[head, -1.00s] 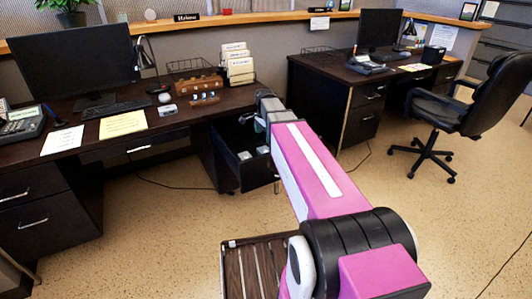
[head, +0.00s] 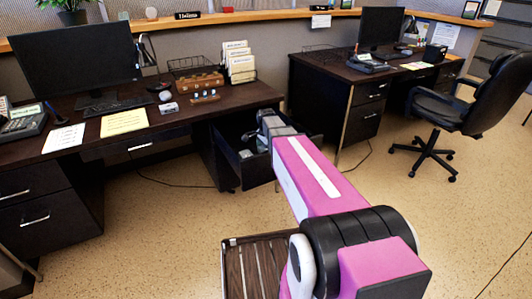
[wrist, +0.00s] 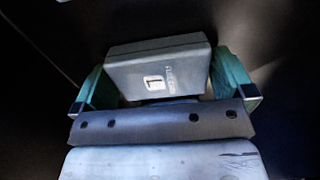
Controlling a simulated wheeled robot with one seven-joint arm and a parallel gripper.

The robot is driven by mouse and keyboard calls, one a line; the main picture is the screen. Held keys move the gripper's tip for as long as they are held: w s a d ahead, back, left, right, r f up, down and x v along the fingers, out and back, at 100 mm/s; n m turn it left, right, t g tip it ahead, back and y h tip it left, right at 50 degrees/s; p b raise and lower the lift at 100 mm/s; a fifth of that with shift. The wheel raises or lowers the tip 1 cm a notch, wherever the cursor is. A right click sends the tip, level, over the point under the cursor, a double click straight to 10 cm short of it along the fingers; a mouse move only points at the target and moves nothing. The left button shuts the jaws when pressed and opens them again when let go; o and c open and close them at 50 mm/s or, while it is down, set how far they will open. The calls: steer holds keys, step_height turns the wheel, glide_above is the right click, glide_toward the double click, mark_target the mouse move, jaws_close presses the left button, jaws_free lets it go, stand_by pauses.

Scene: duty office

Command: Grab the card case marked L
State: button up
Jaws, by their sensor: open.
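The card case (wrist: 158,72) is a grey box with a small white label bearing a dark mark that looks like an L, turned in the wrist view. My gripper (wrist: 160,62) is open, with one teal finger on each side of the case. I see a dark gap at the left finger; whether the right finger touches the case I cannot tell. In the head view my arm reaches down into the open drawer (head: 254,172) of the left desk.
A small pale item (head: 245,154) shows inside the drawer. Dark drawer walls surround my gripper. The right desk (head: 330,75) stands behind. Open floor lies in front.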

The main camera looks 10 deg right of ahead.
steer(key=c, duration=0.6)
steer(key=shift+r, duration=0.1)
steer(key=shift+c, duration=0.2)
